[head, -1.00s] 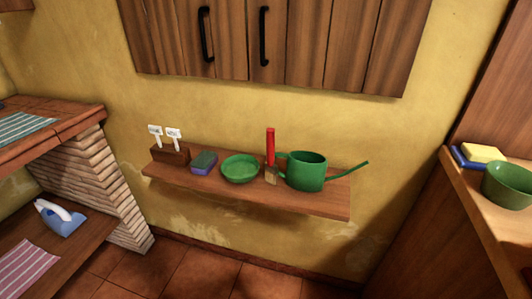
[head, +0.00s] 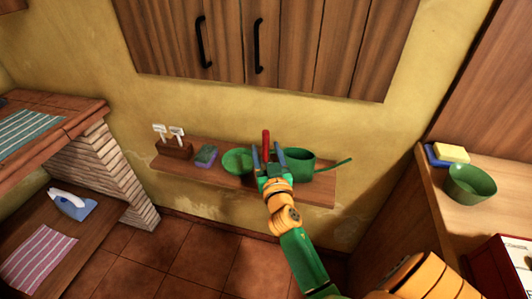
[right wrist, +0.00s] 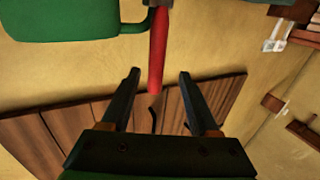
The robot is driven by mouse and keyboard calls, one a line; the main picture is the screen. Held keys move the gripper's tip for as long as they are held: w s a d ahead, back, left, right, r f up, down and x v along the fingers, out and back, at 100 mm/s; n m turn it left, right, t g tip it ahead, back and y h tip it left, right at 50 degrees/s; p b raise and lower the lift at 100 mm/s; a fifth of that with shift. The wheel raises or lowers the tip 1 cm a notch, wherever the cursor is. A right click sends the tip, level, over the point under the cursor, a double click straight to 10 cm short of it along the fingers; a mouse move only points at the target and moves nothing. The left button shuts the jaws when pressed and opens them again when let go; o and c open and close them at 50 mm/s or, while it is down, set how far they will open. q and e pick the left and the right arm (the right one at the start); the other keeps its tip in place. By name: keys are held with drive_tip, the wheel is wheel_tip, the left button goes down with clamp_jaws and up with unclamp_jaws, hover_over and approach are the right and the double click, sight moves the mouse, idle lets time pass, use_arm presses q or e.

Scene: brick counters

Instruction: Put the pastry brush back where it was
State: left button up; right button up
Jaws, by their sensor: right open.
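The pastry brush, with its red handle (head: 266,138), stands upright on the wooden wall shelf (head: 318,196), between a green bowl (head: 237,160) and a green watering can (head: 300,160). My right gripper (head: 268,149) is open in front of the brush and hides its lower part in the head view. In the right wrist view, the red handle (right wrist: 158,50) lies between the lines of the two open fingers (right wrist: 158,74), its end near the fingertips. The jaws are not closed on it. My left gripper is not in view.
The watering can (right wrist: 70,20) is close beside the handle. A wooden cabinet (head: 290,50) hangs above. A counter at right holds another green bowl (head: 470,185).

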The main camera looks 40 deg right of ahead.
sight(266, 144)
drive_tip(key=x, duration=0.4)
drive_tip(key=shift+d, duration=0.35)
clamp_jaws()
idle(0.9)
